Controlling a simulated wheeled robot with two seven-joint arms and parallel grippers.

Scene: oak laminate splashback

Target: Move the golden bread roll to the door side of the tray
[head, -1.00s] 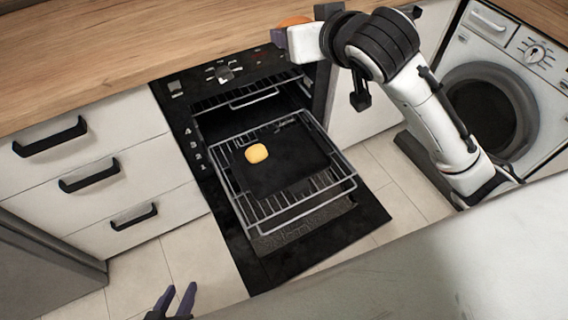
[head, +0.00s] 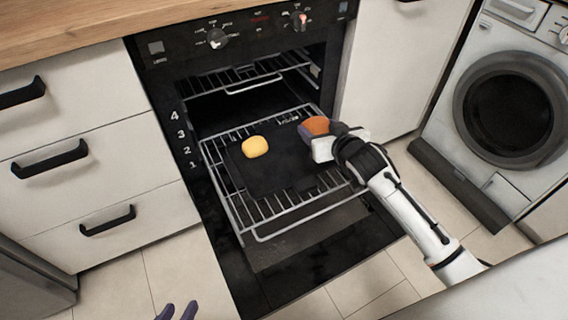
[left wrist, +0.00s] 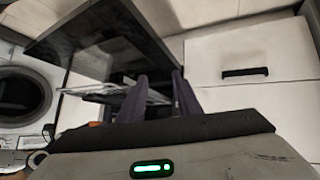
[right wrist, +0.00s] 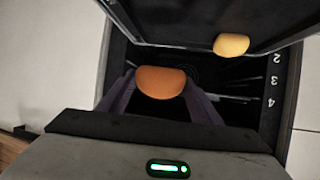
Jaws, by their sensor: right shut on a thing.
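An orange-golden bread roll (head: 316,126) is held between the fingers of my right gripper (head: 318,134). In the right wrist view the roll (right wrist: 161,82) sits between both fingers. It appears near the tray's right back corner; its height above the tray is hard to tell. A paler yellow roll (head: 255,146) rests on the dark tray (head: 285,172), left of and apart from the gripper. It also shows in the right wrist view (right wrist: 231,44). My left gripper (head: 178,314) is empty at the bottom edge, its fingers apart; the left wrist view also shows them (left wrist: 158,98).
The tray lies on a pulled-out wire rack (head: 262,212) in front of the oven. The open oven door (head: 310,245) lies below it. White drawers (head: 90,160) stand left, a washing machine (head: 510,110) right. Floor shows on both sides of the door.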

